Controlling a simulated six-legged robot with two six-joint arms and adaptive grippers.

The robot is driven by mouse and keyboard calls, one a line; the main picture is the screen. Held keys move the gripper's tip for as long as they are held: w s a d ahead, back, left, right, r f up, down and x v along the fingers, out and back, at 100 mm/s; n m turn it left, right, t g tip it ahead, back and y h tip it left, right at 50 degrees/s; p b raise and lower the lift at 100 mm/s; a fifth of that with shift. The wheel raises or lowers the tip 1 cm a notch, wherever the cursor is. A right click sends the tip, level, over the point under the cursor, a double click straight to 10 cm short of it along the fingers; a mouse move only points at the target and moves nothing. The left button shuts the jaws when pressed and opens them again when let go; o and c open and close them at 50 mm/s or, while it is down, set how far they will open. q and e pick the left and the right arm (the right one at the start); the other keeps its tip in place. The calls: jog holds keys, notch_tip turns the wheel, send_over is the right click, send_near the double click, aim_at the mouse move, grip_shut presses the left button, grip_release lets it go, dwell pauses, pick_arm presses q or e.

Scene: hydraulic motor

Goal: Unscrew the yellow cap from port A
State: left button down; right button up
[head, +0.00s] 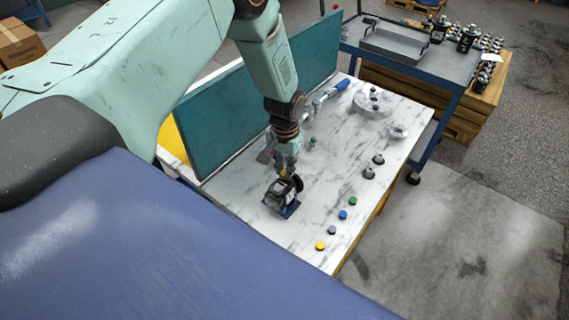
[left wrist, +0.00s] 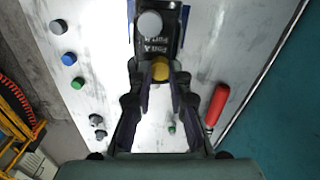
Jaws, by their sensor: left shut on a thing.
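The hydraulic motor (head: 281,193) is a dark block on a blue base, standing on the white marbled table. In the left wrist view its black face (left wrist: 158,44) carries PORT A lettering, with a round grey cap (left wrist: 149,24) beyond it. A yellow cap (left wrist: 160,70) sits at the motor's near end, between the fingertips of my left gripper (left wrist: 161,76). The fingers are closed on its sides. In the head view my left gripper (head: 284,168) comes down onto the motor from above, and the cap is mostly hidden. My right gripper is not seen.
Loose caps lie along the table's right edge: green (head: 353,201), blue (head: 342,214), grey (head: 331,230) and yellow (head: 320,246). A teal panel (head: 220,125) stands behind the motor. A red-handled tool (left wrist: 216,106) lies beside my gripper. A blue cart (head: 399,58) stands beyond.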

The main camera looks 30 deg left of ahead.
pick_arm(q)
jog(key=shift+r+n+p, duration=0.1)
jog(key=shift+n+p, duration=0.35)
jog(key=shift+n, duration=0.95)
jog(key=shift+s+n+p, duration=0.1)
jog(key=shift+n+p, duration=0.45)
jog(key=shift+n, duration=0.15)
jog(key=shift+r+n+p, duration=0.1)
jog(key=shift+n+p, duration=0.4)
jog(key=shift+n, duration=0.5)
jog(key=c, duration=1.4)
grip_release()
jog(key=shift+f, duration=0.2)
jog(key=shift+c, duration=0.2)
jog(key=shift+r, duration=0.1)
